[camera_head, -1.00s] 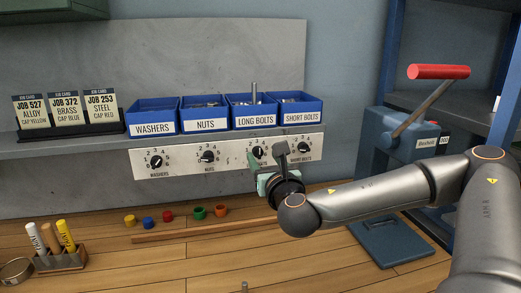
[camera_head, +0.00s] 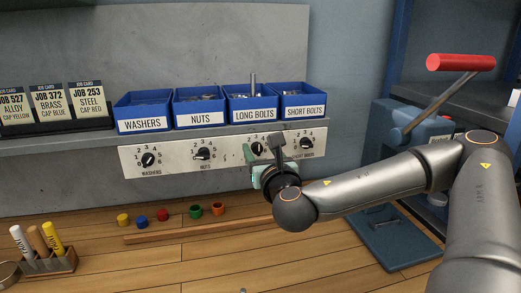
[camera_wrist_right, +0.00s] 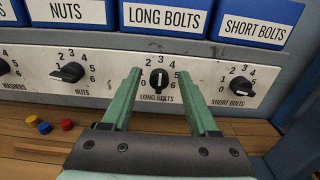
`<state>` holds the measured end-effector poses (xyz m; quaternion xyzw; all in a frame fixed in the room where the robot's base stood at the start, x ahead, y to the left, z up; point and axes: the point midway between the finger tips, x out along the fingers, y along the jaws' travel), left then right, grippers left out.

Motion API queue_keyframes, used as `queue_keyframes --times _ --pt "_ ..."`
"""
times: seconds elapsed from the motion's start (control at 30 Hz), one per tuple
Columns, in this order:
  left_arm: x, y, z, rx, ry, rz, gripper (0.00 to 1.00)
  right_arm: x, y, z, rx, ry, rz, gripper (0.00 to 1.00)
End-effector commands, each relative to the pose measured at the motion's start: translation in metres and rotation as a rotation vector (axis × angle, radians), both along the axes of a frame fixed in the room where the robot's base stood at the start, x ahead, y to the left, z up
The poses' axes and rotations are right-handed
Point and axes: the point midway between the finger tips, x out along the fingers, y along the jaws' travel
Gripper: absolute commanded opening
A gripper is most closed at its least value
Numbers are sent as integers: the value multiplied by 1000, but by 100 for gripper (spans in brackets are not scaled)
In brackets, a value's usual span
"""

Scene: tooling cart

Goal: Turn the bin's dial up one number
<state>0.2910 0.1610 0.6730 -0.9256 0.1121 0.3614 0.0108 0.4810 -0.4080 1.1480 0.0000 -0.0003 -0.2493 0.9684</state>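The white dial panel (camera_head: 176,155) runs below the bins and carries black dials numbered up to 6. The long bolts dial (camera_wrist_right: 159,79) sits between my right gripper's green fingers in the right wrist view, with its pointer roughly upright. My right gripper (camera_head: 261,154) is open in front of that dial; I cannot tell whether the fingertips touch the panel. The nuts dial (camera_wrist_right: 69,73), short bolts dial (camera_wrist_right: 242,86) and washers dial (camera_head: 148,160) stand free. The long bolts bin (camera_head: 252,113) is directly above its dial. My left gripper is out of view.
Job cards (camera_head: 48,103) stand on the shelf at the left. Colored caps (camera_head: 163,214) lie on the wooden bench near a wooden strip (camera_head: 190,234). A marker holder (camera_head: 48,262) is at the lower left. A blue press with a red lever (camera_head: 460,62) stands at the right.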

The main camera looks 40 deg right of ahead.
Motion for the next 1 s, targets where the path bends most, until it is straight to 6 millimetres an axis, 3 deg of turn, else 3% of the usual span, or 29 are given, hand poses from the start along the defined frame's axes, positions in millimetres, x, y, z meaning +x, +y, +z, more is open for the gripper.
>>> queue_keyframes --times 0.07,0.5,1.0 --pt "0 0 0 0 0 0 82 0 0 0 0 0 0 50" --pt "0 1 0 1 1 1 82 0 0 0 0 0 -1 1" --pt "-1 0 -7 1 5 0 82 0 -1 -2 29 -17 -2 0"
